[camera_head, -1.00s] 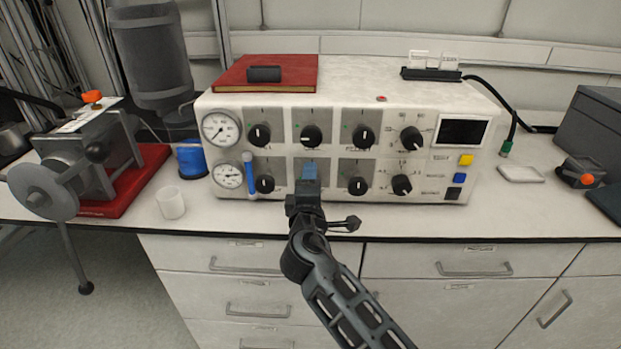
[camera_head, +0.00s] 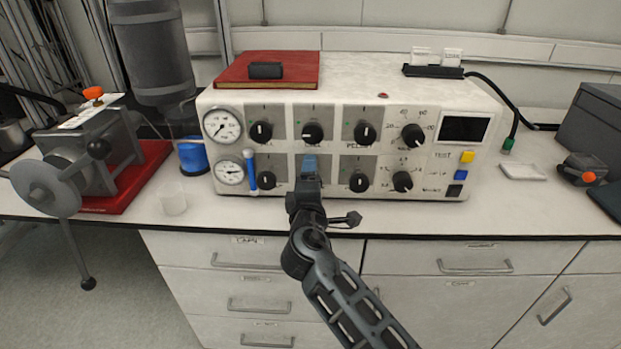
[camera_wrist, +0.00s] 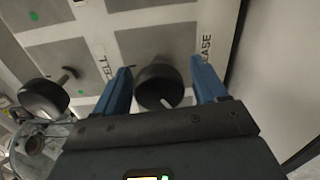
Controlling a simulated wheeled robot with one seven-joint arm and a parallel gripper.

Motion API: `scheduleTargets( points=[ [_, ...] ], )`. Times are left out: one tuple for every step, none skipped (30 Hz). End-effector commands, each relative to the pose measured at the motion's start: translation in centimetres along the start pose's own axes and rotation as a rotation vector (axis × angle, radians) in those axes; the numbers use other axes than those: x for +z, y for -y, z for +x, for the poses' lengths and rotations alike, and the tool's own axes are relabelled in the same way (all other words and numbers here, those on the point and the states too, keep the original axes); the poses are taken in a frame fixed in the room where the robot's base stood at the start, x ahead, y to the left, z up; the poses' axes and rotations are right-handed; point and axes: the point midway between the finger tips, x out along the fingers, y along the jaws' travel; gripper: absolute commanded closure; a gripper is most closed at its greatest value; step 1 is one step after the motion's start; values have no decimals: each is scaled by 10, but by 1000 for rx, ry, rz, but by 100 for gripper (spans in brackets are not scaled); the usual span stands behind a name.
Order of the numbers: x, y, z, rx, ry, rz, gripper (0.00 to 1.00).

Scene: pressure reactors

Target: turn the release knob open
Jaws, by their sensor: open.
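The release knob (camera_wrist: 159,86) is a round black knob with a pale pointer mark, on a grey panel square with a partly readable label ending in "EASE". In the wrist view it sits between the two blue fingers of my gripper (camera_wrist: 160,68). The fingers are open, one on each side of the knob, and I cannot tell whether either touches it. In the head view my gripper (camera_head: 310,165) is at the lower row of the white control box (camera_head: 335,98), and it hides this knob.
Other black knobs flank my gripper, at left (camera_head: 266,180) and right (camera_head: 358,182). A blue-capped tube (camera_head: 250,172) stands by the lower gauge (camera_head: 229,172). The bench front is otherwise clear.

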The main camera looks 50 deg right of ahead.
Motion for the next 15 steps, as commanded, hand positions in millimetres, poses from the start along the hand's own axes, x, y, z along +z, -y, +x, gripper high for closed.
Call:
scheduleTargets(
  points=[
    [0,0,0,0,1,0,28],
    [0,0,0,0,1,0,28],
    [0,1,-2,0,1,0,28],
    [0,1,-4,-1,1,-1,28],
    [0,2,-6,-1,1,-1,28],
    [0,2,-11,-1,0,-1,28],
    [0,2,-15,0,-2,-1,28],
    [-1,2,-20,0,-3,-1,28],
    [0,3,-26,-1,-2,-1,28],
    [0,2,-31,0,-3,-1,28],
    [0,2,-36,0,-2,-1,28],
    [0,2,-43,0,-2,-1,28],
    [-1,2,-48,0,-3,-1,28],
    [-1,2,-53,0,-3,-1,28],
    [-1,2,-58,0,-2,0,28]
  ],
)
